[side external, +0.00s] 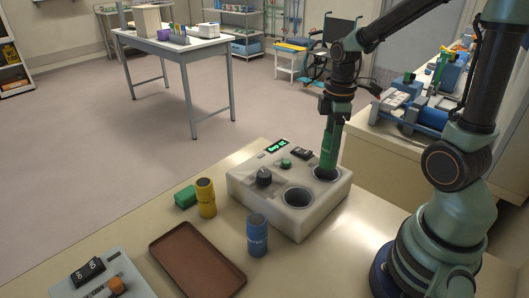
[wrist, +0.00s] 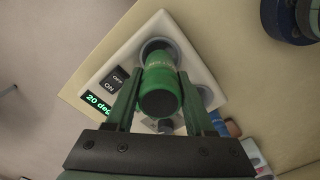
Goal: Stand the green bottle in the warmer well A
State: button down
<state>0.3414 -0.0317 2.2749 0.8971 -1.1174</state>
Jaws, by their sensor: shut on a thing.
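The green bottle (side external: 328,153) is upright, perhaps slightly tilted, in my gripper (side external: 335,122). Its lower end is at the mouth of the far well (side external: 327,174) of the pale warmer (side external: 270,194); I cannot tell how deep it reaches. In the wrist view, the fingers of my gripper are on both sides of the bottle (wrist: 162,75), and part of the well rim shows behind it. The nearer well (side external: 297,197) looks empty. I cannot read which well is A.
A blue bottle (side external: 257,236) stands in front of the warmer. A yellow bottle (side external: 206,198) and a green block (side external: 185,197) are to its left. A brown tray (side external: 197,262) and a switch box (side external: 97,277) lie at the front left. The warmer top has a knob (side external: 264,177).

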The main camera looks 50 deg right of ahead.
aim_at(328, 163)
jog(key=shift+f, duration=2.55)
jog(key=shift+f, duration=0.65)
jog(key=c, duration=0.5)
grip_release()
jog(key=shift+c, duration=0.2)
jog(key=shift+r, duration=5.5)
jog(key=a+r+m+t, duration=0.5)
jog(key=a+m, duration=0.3)
jog(key=a, duration=0.2)
jog(key=shift+s+a+r+m+t, duration=0.15)
jog(key=shift+s+r+m+t, duration=0.2)
jog(key=shift+r, duration=0.4)
